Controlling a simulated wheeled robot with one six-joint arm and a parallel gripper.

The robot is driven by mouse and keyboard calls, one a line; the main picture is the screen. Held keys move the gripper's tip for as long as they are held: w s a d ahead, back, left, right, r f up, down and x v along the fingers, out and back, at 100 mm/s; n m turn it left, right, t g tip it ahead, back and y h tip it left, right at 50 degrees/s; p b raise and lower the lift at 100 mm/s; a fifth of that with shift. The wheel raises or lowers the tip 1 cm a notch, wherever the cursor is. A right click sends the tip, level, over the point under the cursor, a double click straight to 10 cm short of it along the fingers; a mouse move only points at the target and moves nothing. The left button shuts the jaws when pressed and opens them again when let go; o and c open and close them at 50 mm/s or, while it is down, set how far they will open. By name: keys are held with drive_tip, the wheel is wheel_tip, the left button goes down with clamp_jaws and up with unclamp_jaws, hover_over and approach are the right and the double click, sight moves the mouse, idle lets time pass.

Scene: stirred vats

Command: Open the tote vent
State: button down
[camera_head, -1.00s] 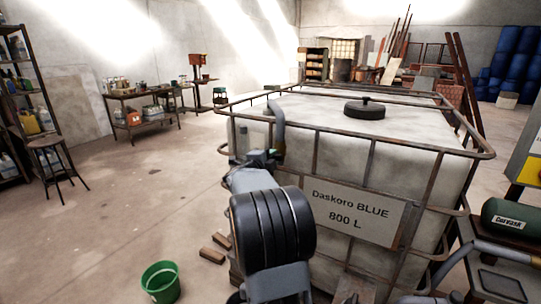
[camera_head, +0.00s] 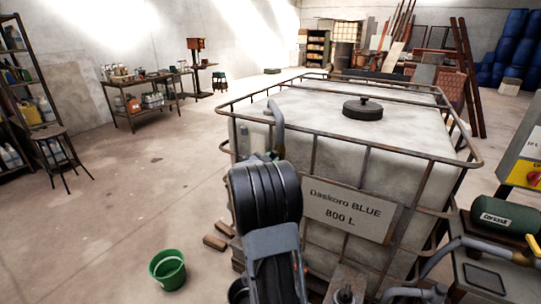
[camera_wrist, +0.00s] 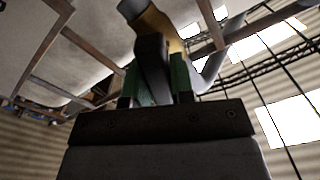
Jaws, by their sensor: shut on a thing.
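The tote (camera_head: 400,135) is a big white tank in a rusty cage, labelled "Daskoro BLUE 800 L". A black round lid (camera_head: 363,109) sits on its top. A grey bent pipe (camera_head: 277,118) stands at the tote's left front top edge; in the wrist view it shows as a grey curve (camera_wrist: 222,62) beside a brass-coloured body (camera_wrist: 160,22). My gripper (camera_wrist: 155,75), with green fingers, is shut on a black handle (camera_wrist: 152,58) in front of that body. In the head view my arm hides the fingers and handle. I cannot tell whether the vent is open.
A green bucket (camera_head: 167,271) and wooden blocks (camera_head: 217,240) are on the floor left of the tote. A dark green cylinder (camera_head: 503,215) and pipes are at the right.

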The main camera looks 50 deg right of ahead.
drive_tip(key=n+p, duration=0.3)
drive_tip(key=n, duration=0.1)
drive_tip(key=shift+n, duration=0.4)
drive_tip(key=shift+f, duration=0.15)
drive_tip(key=c, duration=1)
unclamp_jaws()
drive_tip(key=b+v, duration=0.2)
drive_tip(key=v, duration=1.1)
drive_tip(key=shift+s+a, duration=0.1)
drive_tip(key=shift+a, duration=0.3)
